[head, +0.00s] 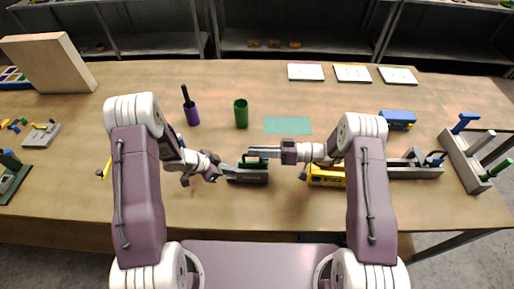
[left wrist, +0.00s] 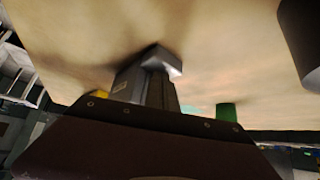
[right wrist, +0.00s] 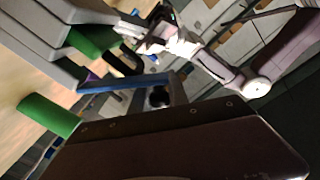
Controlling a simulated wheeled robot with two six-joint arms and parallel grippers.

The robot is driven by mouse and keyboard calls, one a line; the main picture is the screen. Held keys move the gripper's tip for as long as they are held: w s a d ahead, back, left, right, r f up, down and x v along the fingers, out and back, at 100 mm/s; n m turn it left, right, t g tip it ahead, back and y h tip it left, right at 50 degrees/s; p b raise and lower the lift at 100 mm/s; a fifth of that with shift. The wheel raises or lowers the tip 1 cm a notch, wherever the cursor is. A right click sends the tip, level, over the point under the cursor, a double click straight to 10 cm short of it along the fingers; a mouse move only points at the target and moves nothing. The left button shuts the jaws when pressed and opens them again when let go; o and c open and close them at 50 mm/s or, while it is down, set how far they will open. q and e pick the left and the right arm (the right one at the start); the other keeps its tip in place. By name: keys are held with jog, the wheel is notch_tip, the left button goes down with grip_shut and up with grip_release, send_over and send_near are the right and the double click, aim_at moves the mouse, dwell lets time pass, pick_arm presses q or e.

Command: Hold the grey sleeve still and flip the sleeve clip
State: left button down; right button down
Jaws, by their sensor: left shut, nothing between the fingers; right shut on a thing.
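A dark grey block (head: 248,177), which looks like the grey sleeve, lies at the table's front middle in the head view. A dark green piece (head: 252,161) shows at its top. My right gripper (head: 257,152) is above the block, shut on the green piece, which also shows between the fingers in the right wrist view (right wrist: 92,40). My left gripper (head: 228,168) is shut and empty at the block's left end. Its closed grey fingertips fill the middle of the left wrist view (left wrist: 160,65). I cannot make out the clip clearly; fingers cover part of the block's top.
A green cup (head: 241,114) and a purple cup (head: 191,115) stand behind, near a teal mat (head: 288,125). A yellow device (head: 326,175) lies close on the right. A rack with coloured handles (head: 467,155) stands at far right. White cards (head: 306,72) lie at the back.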

jog(key=shift+s+n, duration=0.1)
jog(key=shift+n, duration=0.3)
jog(key=c, duration=1.3)
grip_release()
jog(key=d, duration=1.2)
jog(key=shift+s, duration=0.2)
jog(key=shift+m, duration=0.3)
jog(key=c, duration=0.8)
jog(key=w+d+r, duration=0.1)
jog(key=r, duration=0.1)
jog(key=w+d+r+n+g+h, duration=0.1)
jog(key=r, duration=0.1)
jog(key=w+d+r+h, duration=0.1)
jog(key=r, duration=0.2)
jog(key=shift+w+d+r+n+g, duration=0.1)
jog(key=shift+w+d+n+g, duration=0.2)
jog(key=shift+w+n+g, duration=0.1)
grip_shut()
jog(key=s+a+f, duration=0.3)
jog(key=a+f, duration=0.2)
jog(key=a, duration=0.5)
jog(key=shift+f, duration=0.2)
